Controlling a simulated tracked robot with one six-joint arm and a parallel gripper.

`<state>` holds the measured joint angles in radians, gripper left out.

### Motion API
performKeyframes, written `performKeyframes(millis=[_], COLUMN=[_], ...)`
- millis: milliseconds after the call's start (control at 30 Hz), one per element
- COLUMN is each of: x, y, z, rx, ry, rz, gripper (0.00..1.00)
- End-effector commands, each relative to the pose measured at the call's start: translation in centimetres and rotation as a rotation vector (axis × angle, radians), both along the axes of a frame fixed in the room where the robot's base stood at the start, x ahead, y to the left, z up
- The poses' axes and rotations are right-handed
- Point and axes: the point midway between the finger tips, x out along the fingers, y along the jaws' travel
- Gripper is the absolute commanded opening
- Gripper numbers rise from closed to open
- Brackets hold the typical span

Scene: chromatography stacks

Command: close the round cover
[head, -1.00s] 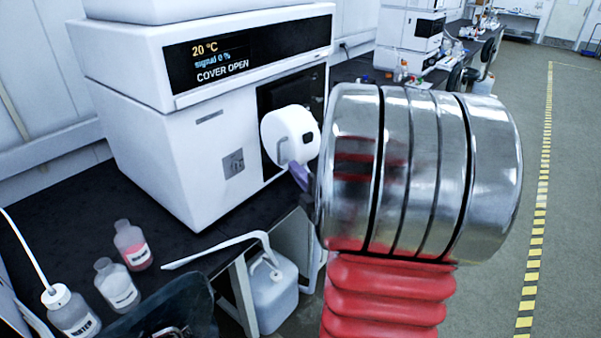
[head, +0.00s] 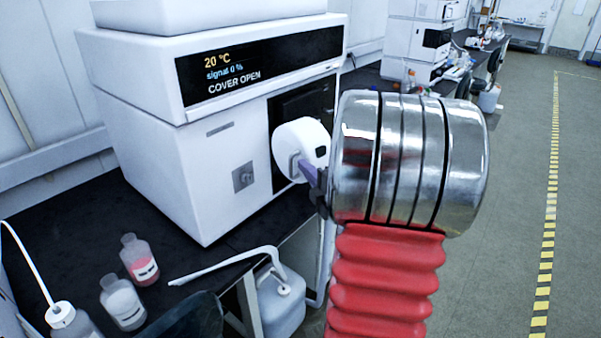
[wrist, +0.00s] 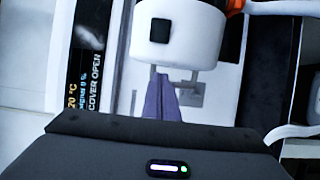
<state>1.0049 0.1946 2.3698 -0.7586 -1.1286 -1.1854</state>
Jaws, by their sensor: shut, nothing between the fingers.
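The round cover (head: 300,140) is a white drum standing out from the front of a white instrument (head: 190,165), beside a dark recess. Its small grey bar handle (head: 294,166) faces me. The instrument's display (head: 235,78) reads "COVER OPEN". My gripper (head: 306,170) has purple fingers, shut and empty, at the handle. In the wrist view the cover (wrist: 180,40) is at the top, and my fingers (wrist: 160,80) point at its lower side between the grey handle posts. I cannot tell whether they touch it. My wrist hides part of the cover's right side in the head view.
Bottles (head: 140,260) stand on the dark bench (head: 90,215) at the left. A white jug (head: 275,300) stands below the bench edge. Another instrument (head: 420,45) is on the bench farther back. The floor (head: 510,200) at the right is clear.

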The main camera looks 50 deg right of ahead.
Motion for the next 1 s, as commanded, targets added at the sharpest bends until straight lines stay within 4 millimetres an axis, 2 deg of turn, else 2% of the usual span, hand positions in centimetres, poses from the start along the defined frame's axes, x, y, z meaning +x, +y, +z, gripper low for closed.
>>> performKeyframes(millis=[133,667,1000], x=[-0.1,-0.3,-1.9], y=[-0.9,-1.4,-4.1], z=[0.0,0.0,0.0], rx=[-0.001,-0.001,-0.001], ry=[-0.001,0.0,-0.001], rz=[-0.002,-0.003,-0.012], gripper=[0.0,0.0,0.0])
